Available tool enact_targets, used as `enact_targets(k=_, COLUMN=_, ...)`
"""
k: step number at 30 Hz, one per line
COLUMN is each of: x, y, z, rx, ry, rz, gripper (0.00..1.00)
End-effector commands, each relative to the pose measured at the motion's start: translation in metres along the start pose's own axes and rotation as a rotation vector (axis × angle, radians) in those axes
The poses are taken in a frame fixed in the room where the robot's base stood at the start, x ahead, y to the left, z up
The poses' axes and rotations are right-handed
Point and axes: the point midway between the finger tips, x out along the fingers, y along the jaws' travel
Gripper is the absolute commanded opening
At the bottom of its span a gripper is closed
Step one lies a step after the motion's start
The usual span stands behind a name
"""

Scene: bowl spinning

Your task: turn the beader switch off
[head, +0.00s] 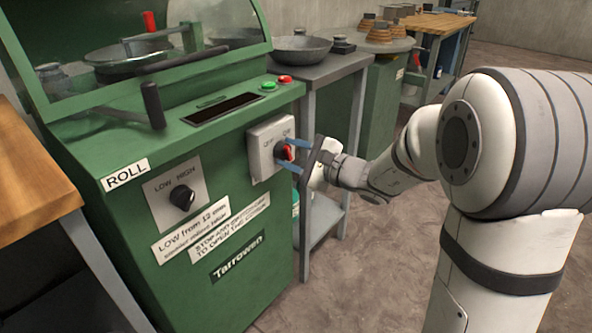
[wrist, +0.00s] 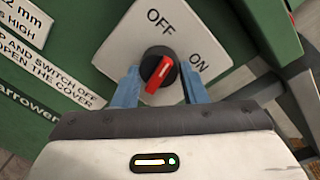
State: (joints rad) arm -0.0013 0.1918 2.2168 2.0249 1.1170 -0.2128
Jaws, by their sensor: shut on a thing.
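The beader switch has a round black knob with a red handle (head: 286,153) on a light grey box (head: 262,134) at the upper right of the green machine's front. In the wrist view, the red handle (wrist: 158,76) lies tilted, its upper end pointing up and right, between the printed words OFF and ON on the plate (wrist: 119,51). My gripper (head: 285,150) reaches in from the right. Its blue fingers (wrist: 158,83) stand on either side of the knob, shut on it. The fingers hide part of the plate.
The green machine (head: 130,220) also carries a black LOW/HIGH knob (head: 182,197), a green button (head: 268,86) and a red button (head: 285,79). A black lever (head: 152,104) sticks out above. A grey side table (head: 325,70) with a bowl (head: 300,48) stands close behind.

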Motion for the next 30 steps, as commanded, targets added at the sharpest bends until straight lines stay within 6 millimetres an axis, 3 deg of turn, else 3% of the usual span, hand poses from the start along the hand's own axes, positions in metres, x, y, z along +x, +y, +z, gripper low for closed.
enact_targets(k=15, x=0.0016, y=-0.0006, z=0.0037, rx=-0.407, ry=0.021, rz=-0.003, gripper=0.16)
enact_targets(k=30, x=0.0015, y=-0.0013, z=0.0042, rx=-0.531, ry=0.031, rz=-0.005, gripper=0.16)
